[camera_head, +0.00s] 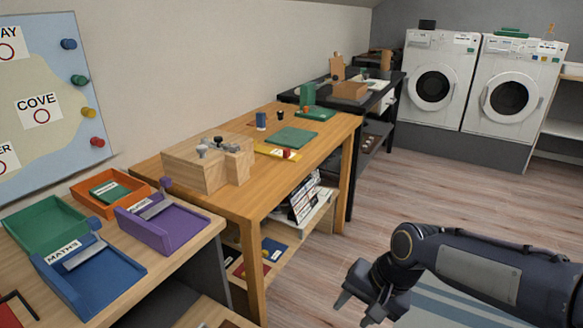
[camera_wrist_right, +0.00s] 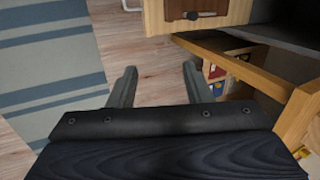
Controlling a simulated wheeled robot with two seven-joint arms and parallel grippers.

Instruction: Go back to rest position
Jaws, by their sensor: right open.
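My right gripper (camera_head: 358,292) is at the lower right of the head view, over the floor in front of the wooden table. In the right wrist view its two fingers (camera_wrist_right: 158,86) are apart with nothing between them. Beyond the fingers that view shows wood floor, a striped rug and the wooden furniture. My left gripper is not in either view.
A wooden table (camera_head: 333,127) holds a wooden block box (camera_head: 195,170) and green boards. A nearer desk carries blue (camera_head: 90,277), purple (camera_head: 165,227), orange and green trays. Two white washers (camera_head: 436,82) stand at the back. The floor (camera_head: 345,225) beside the table is clear.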

